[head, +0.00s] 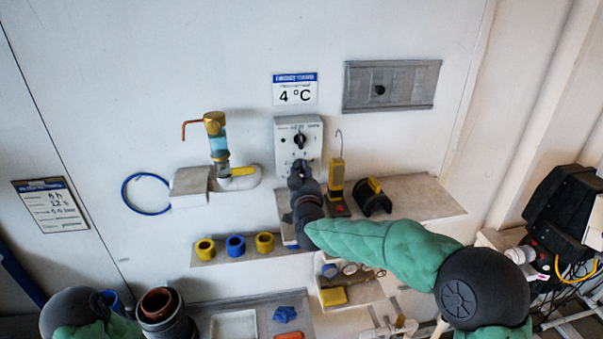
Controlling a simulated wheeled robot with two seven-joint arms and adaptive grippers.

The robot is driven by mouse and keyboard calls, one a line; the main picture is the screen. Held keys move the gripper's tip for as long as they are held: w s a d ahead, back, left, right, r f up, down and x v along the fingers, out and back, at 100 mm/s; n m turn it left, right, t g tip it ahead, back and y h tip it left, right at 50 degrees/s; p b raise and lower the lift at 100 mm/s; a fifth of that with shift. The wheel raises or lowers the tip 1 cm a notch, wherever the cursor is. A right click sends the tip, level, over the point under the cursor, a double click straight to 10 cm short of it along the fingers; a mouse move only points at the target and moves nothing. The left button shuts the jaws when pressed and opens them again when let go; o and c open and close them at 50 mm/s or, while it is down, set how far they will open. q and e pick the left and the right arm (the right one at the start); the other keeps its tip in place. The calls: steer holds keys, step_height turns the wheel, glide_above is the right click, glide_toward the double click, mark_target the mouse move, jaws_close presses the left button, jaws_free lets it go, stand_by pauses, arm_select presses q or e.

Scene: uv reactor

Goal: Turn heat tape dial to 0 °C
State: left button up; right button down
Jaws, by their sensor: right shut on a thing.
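The heat tape dial (300,139) is a dark knob on a light grey control box (284,131) fixed to the wall. A sign above the box (295,90) reads "4 °C". My right gripper (302,168) is in front of the lower part of the box, just below the visible knob in the picture. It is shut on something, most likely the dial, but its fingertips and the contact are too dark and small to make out. My left arm shows at the lower left; its gripper fingers are not visible.
A yellow handheld meter (337,182) and a black-and-yellow tool (374,197) stand on the shelf right of my right gripper. A brass-topped fitting (217,137) and blue tubing loop (147,193) are at left. Yellow and blue rings (235,246) sit below.

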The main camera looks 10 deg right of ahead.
steer(key=shift+f, duration=0.35)
steer(key=c, duration=1)
jaws_free()
steer(key=shift+o, duration=0.4)
steer(key=shift+r, duration=0.1)
steer(key=shift+s+r, duration=0.15)
steer(key=shift+s, duration=0.25)
steer(key=s+a, duration=0.1)
steer(key=s, duration=1)
steer(key=shift+f, duration=0.2)
